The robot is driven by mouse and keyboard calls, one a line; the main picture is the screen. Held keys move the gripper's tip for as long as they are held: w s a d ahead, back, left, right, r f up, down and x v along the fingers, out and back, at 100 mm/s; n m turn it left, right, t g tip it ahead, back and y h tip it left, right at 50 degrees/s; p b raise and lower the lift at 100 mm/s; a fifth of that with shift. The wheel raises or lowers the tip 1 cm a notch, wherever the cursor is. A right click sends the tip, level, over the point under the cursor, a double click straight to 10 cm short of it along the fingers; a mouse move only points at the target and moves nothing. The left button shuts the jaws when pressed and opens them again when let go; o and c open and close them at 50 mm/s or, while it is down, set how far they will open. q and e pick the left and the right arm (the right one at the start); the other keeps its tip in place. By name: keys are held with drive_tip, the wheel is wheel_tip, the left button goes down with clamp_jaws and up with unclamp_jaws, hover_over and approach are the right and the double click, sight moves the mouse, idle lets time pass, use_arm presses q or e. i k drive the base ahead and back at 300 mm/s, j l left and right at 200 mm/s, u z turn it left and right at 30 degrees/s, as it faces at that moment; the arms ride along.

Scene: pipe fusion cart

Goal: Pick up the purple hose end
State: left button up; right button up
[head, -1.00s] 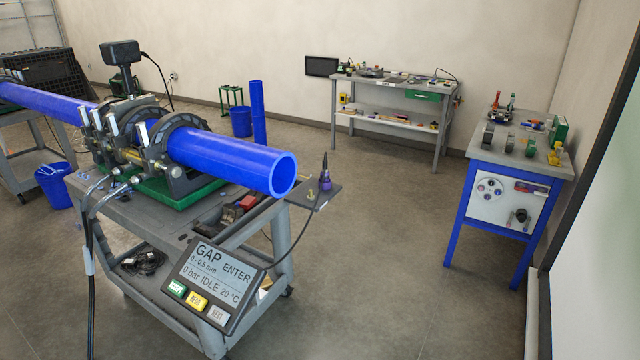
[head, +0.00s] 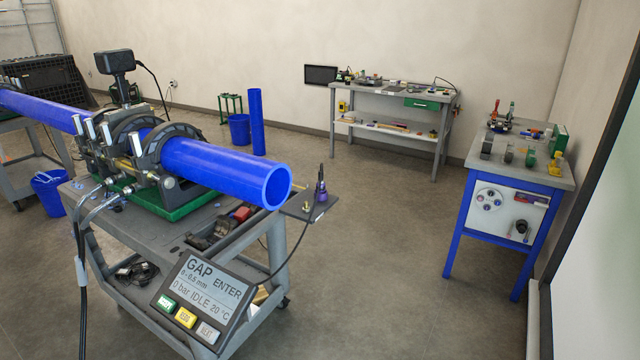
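Neither of my grippers shows in the head view.
The grey cart (head: 150,252) carries the pipe clamp machine (head: 130,150) and a tilted display panel (head: 205,292) at its front corner. A blue-legged table (head: 515,180) stands at the right and a workbench (head: 390,92) at the back. The floor between them is clear.

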sight(322, 190)
drive_tip(key=i+l+u, duration=0.1)
drive_tip(key=i+l, duration=0.3)
drive_tip(key=i+l+u, duration=0.15)
drive_tip(key=i+l, duration=0.25)
drive_tip(key=i+l+u, duration=0.1)
drive_tip(key=i+l, duration=0.25)
drive_tip(key=l, duration=0.25)
